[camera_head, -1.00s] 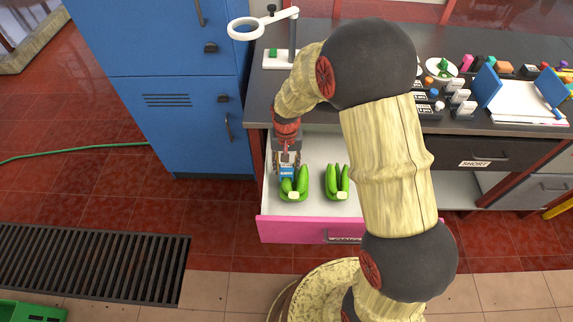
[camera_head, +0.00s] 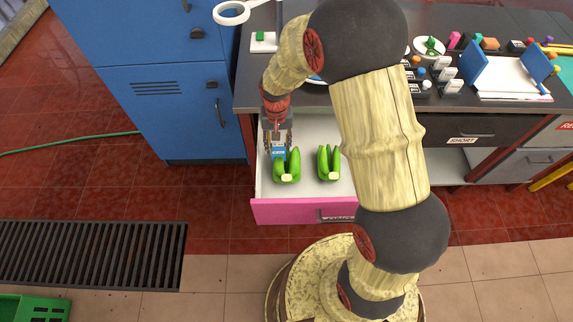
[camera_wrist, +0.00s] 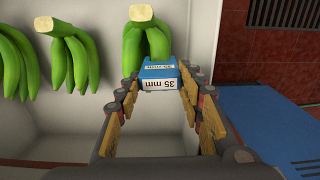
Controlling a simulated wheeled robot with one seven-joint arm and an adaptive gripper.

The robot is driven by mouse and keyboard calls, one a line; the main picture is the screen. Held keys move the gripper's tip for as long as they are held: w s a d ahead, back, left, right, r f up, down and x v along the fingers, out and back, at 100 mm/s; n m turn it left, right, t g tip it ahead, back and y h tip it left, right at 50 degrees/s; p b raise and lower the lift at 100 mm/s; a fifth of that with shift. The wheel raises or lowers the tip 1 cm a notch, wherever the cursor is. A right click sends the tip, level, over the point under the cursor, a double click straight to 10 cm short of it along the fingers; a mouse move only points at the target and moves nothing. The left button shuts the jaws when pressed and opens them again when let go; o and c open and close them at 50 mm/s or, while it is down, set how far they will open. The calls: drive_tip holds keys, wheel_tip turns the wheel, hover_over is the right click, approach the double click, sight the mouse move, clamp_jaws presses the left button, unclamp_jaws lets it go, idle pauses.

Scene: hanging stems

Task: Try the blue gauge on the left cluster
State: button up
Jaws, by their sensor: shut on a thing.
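My gripper (camera_head: 278,143) is shut on the blue gauge (camera_head: 279,153), a block whose white labels read "35 mm" in the wrist view (camera_wrist: 157,84). The left cluster (camera_head: 287,167) is a bunch of green bananas with a pale cut stem, in the open drawer. The gauge is at the far end of this cluster, overlapping its fingers in the picture. In the wrist view the cluster (camera_wrist: 146,38) stands just beyond the gauge. I cannot tell whether they touch. The gauge's far side is hidden.
A second green cluster (camera_head: 329,163) is to the right in the white drawer with a pink front (camera_head: 290,211). The wrist view shows a third cluster (camera_wrist: 14,62). A blue cabinet (camera_head: 170,110) stands left of the drawer. The dark worktop (camera_head: 262,92) is behind it.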

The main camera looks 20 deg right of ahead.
drive_tip(key=shift+r+p, duration=2.05)
drive_tip(key=shift+r, duration=0.9)
